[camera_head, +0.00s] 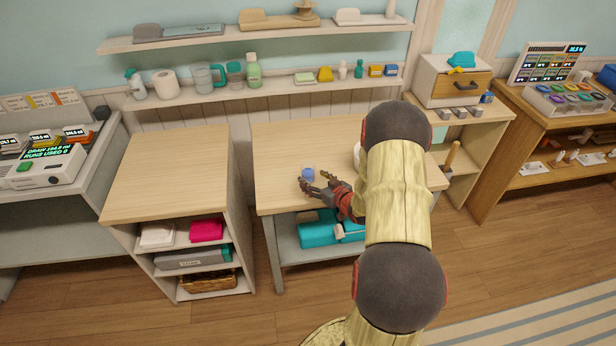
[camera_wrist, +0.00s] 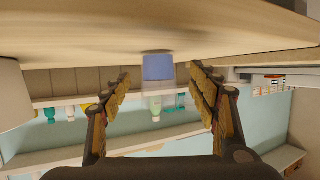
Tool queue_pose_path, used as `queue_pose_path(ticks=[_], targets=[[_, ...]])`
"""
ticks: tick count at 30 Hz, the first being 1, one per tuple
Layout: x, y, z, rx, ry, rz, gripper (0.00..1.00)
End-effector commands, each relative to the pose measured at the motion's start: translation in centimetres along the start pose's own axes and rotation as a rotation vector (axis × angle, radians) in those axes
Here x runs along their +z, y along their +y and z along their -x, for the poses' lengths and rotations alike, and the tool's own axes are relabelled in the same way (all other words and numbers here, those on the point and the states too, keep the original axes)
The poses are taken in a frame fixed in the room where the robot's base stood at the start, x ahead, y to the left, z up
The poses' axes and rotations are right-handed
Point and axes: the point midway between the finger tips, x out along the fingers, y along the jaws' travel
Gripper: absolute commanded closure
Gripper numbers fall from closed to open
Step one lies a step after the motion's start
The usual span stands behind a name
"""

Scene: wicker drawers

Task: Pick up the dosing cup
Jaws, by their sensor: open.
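The dosing cup (camera_head: 308,173) is a small blue cup standing on the wooden top of the middle table (camera_head: 285,140), near its front left part. It also shows in the wrist view (camera_wrist: 158,67), blue with a clear or whitish lower part in that inverted picture, centred between the fingers. My gripper (camera_head: 314,181) is open and low over the table, with its fingers pointing left towards the cup. In the wrist view my gripper (camera_wrist: 159,80) has one finger on each side of the cup's line, with gaps on both sides. Whether the fingertips reach around the cup is unclear.
A white round object (camera_head: 357,154) stands on the table, partly hidden by my arm. Teal items (camera_head: 318,233) lie on the shelf below. A wall shelf (camera_head: 290,86) with bottles runs behind. The table's left and back parts are clear.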

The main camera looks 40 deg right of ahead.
Motion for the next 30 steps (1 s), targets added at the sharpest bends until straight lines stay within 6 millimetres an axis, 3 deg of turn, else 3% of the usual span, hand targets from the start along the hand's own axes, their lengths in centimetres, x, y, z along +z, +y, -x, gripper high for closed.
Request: queue_pose_path(ticks=[12, 18, 30], targets=[[-0.1, 0.2, -4.9, 0.0, 0.001, 0.002, 0.4], [-0.3, 0.3, -4.9, 0.001, 0.001, 0.002, 0.4], [-0.3, 0.2, -4.8, 0.001, 0.001, 0.002, 0.63]])
